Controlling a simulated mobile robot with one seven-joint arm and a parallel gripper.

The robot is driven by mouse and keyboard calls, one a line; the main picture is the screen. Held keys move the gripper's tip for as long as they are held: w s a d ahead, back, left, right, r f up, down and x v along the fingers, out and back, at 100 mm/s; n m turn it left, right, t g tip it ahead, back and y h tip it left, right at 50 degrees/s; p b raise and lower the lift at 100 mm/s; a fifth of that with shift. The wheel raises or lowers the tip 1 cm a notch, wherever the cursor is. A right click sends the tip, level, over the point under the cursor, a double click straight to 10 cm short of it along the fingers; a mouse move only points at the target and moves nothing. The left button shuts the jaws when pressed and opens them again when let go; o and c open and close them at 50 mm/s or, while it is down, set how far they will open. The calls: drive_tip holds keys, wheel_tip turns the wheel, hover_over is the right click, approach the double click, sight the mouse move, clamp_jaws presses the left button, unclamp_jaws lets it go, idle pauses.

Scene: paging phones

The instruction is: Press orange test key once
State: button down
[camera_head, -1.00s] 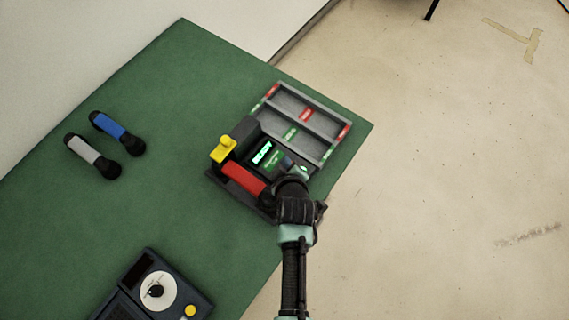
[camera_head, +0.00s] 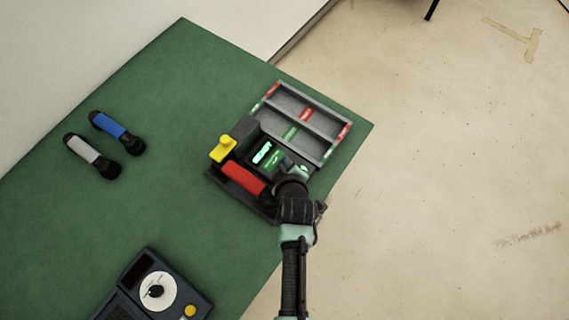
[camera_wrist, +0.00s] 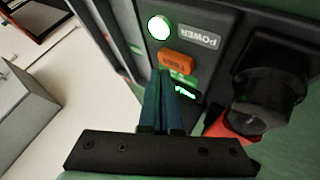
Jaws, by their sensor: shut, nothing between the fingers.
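The orange test key (camera_wrist: 177,60) sits on the dark panel of the paging phone (camera_wrist: 205,20), beside the lit round power button (camera_wrist: 159,27). My gripper (camera_wrist: 167,75) is shut and empty, with its fingertips just short of the orange key in the wrist view; I cannot tell if they touch it. The fingers partly cover the small green display (camera_wrist: 185,92). In the head view my gripper (camera_head: 287,168) is over the right part of the phone (camera_head: 245,135), and the orange key is hidden there. The phone's lit screen (camera_head: 263,153) shows green text.
Blue (camera_head: 110,125) and grey (camera_head: 84,149) handsets lie left on the green table (camera_head: 170,190). A dial unit (camera_head: 130,283) stands at the front.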

drive_tip(key=shift+f, duration=0.3)
drive_tip(key=shift+f+b, duration=0.5)
drive_tip(key=shift+b, duration=0.15)
idle(0.4)
idle(0.3)
drive_tip(key=shift+r+p, duration=0.8)
drive_tip(key=shift+r, duration=0.1)
drive_tip(key=shift+r, duration=0.1)
wheel_tip(320, 180, up, 5)
drive_tip(key=p, duration=0.4)
idle(0.5)
